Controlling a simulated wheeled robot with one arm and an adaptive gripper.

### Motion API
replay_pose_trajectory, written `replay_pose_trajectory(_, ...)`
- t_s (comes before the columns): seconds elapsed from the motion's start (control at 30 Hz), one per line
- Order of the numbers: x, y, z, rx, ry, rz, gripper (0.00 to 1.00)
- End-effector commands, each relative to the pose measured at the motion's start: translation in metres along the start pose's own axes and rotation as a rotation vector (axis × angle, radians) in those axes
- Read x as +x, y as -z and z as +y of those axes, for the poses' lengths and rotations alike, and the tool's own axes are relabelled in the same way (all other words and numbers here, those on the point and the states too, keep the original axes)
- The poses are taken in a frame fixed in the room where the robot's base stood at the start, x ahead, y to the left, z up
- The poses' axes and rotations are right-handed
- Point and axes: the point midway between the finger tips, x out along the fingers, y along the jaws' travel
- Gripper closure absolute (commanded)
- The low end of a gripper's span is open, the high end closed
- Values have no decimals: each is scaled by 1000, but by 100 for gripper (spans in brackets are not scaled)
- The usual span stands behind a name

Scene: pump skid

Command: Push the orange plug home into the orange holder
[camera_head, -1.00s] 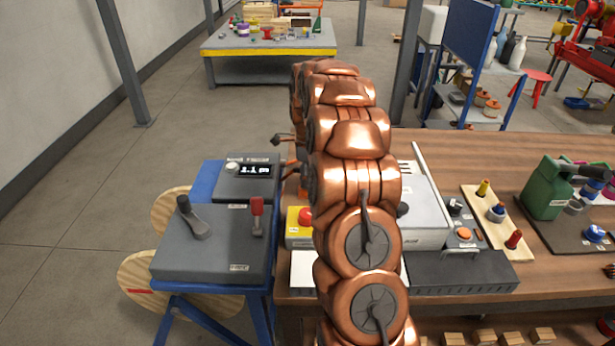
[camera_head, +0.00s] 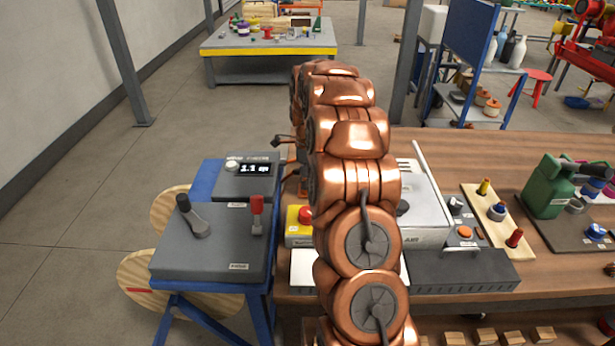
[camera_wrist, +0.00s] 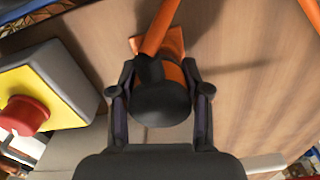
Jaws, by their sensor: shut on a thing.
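In the wrist view the plug (camera_wrist: 160,104) has a dark round body with orange behind it. My gripper (camera_wrist: 158,90) is shut on it, one finger on each side. An orange cable or rod (camera_wrist: 161,26) runs from it to the top edge. A flat orange piece (camera_wrist: 175,42), perhaps the orange holder, shows just beyond the plug on the wooden top. The plug hides where they meet, so I cannot tell how deep it sits. In the head view my copper arm hides the gripper and the plug.
A yellow box with a red button (camera_wrist: 24,115) stands close left of my gripper. In the head view a grey console with levers (camera_head: 212,243) is left of the arm. A grey unit (camera_head: 425,215) and a wooden block with several plugs (camera_head: 485,232) are right. Bare wood (camera_wrist: 245,60) lies right of the plug.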

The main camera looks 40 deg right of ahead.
Motion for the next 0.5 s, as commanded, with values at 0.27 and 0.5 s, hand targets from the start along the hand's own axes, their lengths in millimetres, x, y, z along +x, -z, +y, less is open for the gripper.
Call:
replay_pose_trajectory(0.27,5,0,0,0,0,0,95)
replay_pose_trajectory(0.5,9,0,0,0,0,0,95)
